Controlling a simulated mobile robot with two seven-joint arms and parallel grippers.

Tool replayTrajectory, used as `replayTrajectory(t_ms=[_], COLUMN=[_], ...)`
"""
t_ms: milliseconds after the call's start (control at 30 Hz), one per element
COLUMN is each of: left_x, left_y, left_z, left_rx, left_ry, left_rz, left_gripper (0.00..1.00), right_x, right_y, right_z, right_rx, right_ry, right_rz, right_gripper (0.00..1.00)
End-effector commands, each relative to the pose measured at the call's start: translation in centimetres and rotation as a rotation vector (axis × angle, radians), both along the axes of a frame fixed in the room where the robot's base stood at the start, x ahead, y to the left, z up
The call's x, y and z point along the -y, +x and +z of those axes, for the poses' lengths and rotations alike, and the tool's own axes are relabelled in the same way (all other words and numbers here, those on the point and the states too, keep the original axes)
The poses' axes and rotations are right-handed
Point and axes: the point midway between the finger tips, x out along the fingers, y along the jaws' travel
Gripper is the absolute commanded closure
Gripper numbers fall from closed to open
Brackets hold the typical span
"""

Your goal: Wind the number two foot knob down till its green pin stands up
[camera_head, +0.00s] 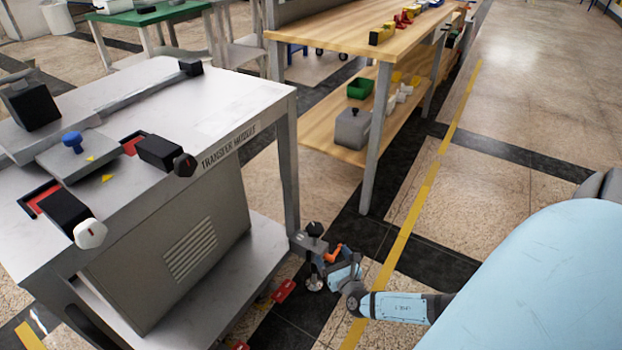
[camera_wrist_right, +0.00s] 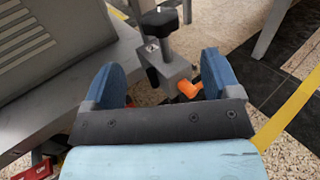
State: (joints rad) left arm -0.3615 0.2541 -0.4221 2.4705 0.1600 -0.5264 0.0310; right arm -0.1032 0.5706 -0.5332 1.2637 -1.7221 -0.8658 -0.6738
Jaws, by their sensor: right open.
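A black foot knob (camera_head: 314,229) sits on a grey foot bracket at the near right leg of the steel transfer module table (camera_head: 222,112). In the right wrist view the black knob (camera_wrist_right: 160,21) stands upright above a grey block (camera_wrist_right: 172,70), with an orange lever (camera_wrist_right: 188,84) to its right. My right gripper (camera_head: 338,268) is low by this foot. In the wrist view its two blue fingers (camera_wrist_right: 160,80) are apart, with the knob beyond their tips and nothing gripped. No number and no green pin can be made out. My left gripper is out of view.
The table's lower shelf (camera_head: 262,245) lies left of the gripper. A red piece (camera_head: 283,290) is low beside the foot. A wooden workbench (camera_head: 345,38) stands behind.

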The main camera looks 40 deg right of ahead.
Motion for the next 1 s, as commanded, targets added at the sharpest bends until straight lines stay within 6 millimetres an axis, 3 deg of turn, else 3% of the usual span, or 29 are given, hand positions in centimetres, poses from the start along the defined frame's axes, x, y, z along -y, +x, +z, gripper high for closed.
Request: replayTrajectory(t_ms=[600, 800, 1000], left_x=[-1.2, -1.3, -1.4], left_y=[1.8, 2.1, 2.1], left_z=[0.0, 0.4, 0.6], left_rx=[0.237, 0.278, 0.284], left_ry=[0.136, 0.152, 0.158], left_rz=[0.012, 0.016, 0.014], left_gripper=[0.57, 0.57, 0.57], right_x=[3.5, 4.0, 4.1], right_y=[11.0, 12.4, 12.5], right_z=[-0.2, 0.0, 0.1], right_rx=[0.003, 0.002, 0.001], right_ry=[0.005, 0.006, 0.007], right_rz=[-0.001, -0.001, -0.001], right_gripper=[0.17, 0.17, 0.17])
